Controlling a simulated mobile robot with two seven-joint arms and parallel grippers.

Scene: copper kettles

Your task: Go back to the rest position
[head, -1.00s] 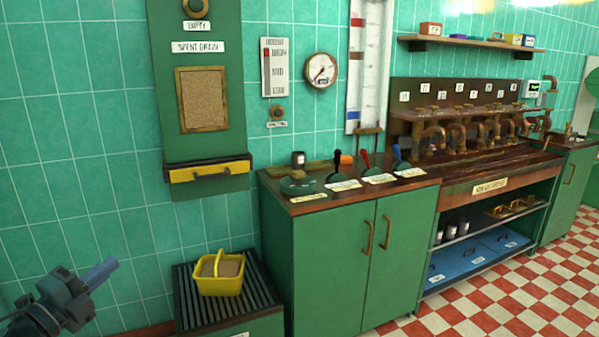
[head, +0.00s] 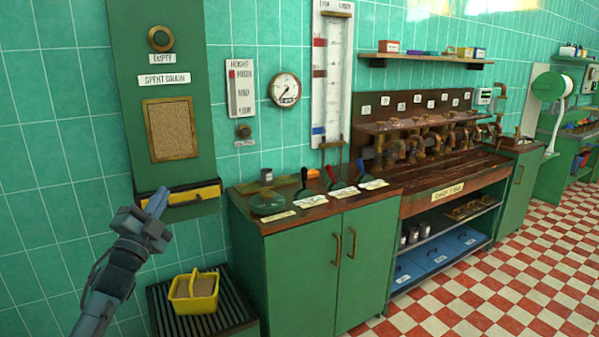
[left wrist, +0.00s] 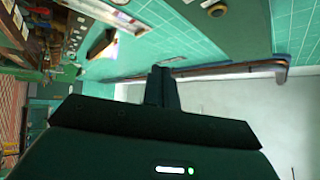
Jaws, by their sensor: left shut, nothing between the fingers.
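My left gripper (head: 157,202) is raised at the left of the head view, with its fingers together and nothing between them. In the picture its tip overlaps the left end of the yellow-fronted drawer (head: 195,196) under the spent grain panel; I cannot tell whether it touches. In the left wrist view the closed fingers (left wrist: 161,85) point into open space, past the tiled wall. My right gripper is not in view.
A yellow basket (head: 194,293) of grain stands on a dark slatted stand (head: 232,307) below the drawer. A green cabinet (head: 300,270) with several levers on top stands to the right. The checkered floor (head: 480,290) at right is clear.

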